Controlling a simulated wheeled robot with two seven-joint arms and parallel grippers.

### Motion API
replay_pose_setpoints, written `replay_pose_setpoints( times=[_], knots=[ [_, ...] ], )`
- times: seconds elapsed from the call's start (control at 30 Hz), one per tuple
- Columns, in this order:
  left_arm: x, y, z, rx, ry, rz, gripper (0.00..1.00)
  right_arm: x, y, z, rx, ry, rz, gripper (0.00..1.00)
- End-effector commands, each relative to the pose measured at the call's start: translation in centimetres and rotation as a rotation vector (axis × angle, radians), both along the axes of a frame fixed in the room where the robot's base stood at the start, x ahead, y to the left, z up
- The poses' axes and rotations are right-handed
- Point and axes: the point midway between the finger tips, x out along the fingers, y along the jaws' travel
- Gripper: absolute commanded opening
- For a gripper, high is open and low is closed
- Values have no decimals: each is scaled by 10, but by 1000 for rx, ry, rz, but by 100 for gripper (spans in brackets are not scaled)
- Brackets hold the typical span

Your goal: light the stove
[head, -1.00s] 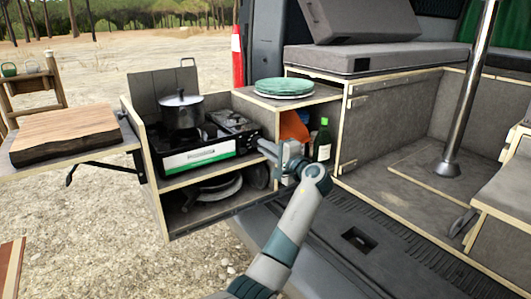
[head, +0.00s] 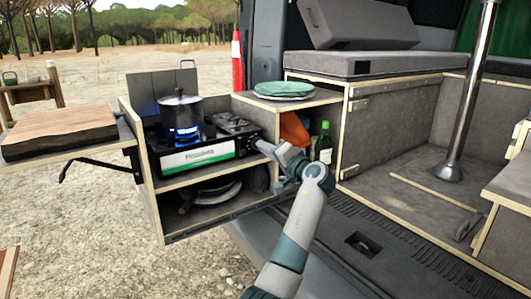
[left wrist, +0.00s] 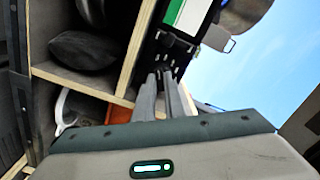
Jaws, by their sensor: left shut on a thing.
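The black camping stove (head: 199,155) with a white and green front label sits on the top shelf of the pull-out kitchen box. A lidded pot (head: 181,112) stands on its left burner, and a blue flame (head: 184,133) burns beneath it. My left gripper (head: 264,147) reaches the stove's right end. In the left wrist view its two fingers (left wrist: 166,84) are close together at the end panel of the stove (left wrist: 170,50). It is shut on what seems to be the stove knob, which the fingers mostly hide. My right gripper is not in view.
Green plates (head: 284,89) lie on the shelf to the right, above an orange item (head: 293,129) and a green bottle (head: 323,144). A wooden board (head: 60,131) lies on the side table at left. Dark pans (head: 210,194) fill the lower shelf.

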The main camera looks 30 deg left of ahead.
Motion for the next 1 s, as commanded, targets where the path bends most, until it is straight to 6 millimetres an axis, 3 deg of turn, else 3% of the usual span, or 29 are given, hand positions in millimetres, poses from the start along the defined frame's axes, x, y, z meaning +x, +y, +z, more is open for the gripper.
replay_pose_setpoints(
  times=[0.5, 0.53, 0.6, 1.0],
  knots=[
    [0, 0, -3, -12, -14, 1, 0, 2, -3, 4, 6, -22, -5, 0],
    [0, 0, -3, -12, -13, 2, 17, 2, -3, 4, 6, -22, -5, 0],
    [0, 0, -3, -11, -14, 2, 29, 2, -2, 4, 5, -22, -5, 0],
    [-1, -3, -1, -8, -16, 0, 29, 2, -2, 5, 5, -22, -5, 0]
  ],
)
